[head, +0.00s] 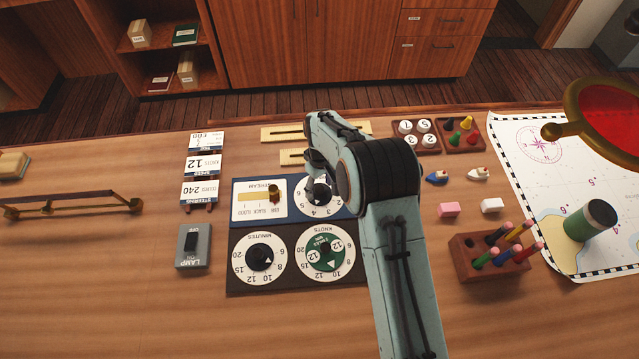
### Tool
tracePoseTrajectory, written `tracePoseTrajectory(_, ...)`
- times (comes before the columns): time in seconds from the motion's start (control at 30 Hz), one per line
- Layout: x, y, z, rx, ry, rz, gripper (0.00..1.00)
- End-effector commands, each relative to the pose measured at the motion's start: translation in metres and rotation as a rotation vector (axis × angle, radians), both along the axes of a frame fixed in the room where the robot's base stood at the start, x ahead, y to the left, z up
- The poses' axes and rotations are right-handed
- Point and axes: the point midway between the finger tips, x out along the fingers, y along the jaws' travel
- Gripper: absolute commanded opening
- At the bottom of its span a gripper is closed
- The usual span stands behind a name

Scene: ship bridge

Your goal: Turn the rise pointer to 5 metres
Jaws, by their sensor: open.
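A white dial (301,205) with a black knob (321,196) sits at the upper right of the blue panel. Its printed numbers read upside down in the head view, with 3 and 4 along the near edge. A small light pointer mark shows on the near side of the knob, towards these numbers. The dial's title and its right part are hidden behind my arm, so I cannot confirm that it is the rise dial or read its setting exactly. My gripper (313,181) is open, just over or at the knob. I cannot tell whether the fingers touch it.
A stream slider plate (252,213) is left of the dial. The minutes dial (259,257) and knots dial (325,251) lie nearer. A lamp switch (193,246) stands left. A pencil block (487,262), chart and small boats are right. The near-left table is clear.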

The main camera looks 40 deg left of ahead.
Motion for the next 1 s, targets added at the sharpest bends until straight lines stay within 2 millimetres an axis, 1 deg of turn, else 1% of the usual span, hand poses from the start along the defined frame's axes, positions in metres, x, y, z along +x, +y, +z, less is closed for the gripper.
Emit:
tracePoseTrajectory(0.03,0.0001,0.0001,0.0003,0.0,0.0,0.0,0.52)
tracePoseTrajectory(0.07,0.0001,0.0001,0.0004,0.0,0.0,0.0,0.49)
tracePoseTrajectory(0.1,0.0001,0.0001,0.0004,0.0,0.0,0.0,0.36)
tracePoseTrajectory(0.17,0.0001,0.0001,0.0005,0.0,0.0,0.0,0.17)
tracePoseTrajectory(0.2,0.0001,0.0002,0.0006,0.0,0.0,0.0,0.05)
tracePoseTrajectory(0.23,0.0001,0.0002,0.0006,0.001,0.0,0.0,0.0)
tracePoseTrajectory(0.47,0.0001,0.0002,0.0004,0.001,0.0,-0.004,0.0)
tracePoseTrajectory(0.67,0.0,0.0002,0.0003,0.001,0.0,-0.051,0.0)
tracePoseTrajectory(0.87,-0.0001,0.0003,0.0002,0.001,0.0,-0.172,0.0)
tracePoseTrajectory(1.0,0.0001,0.0002,0.0001,0.001,0.0,-0.284,0.0)
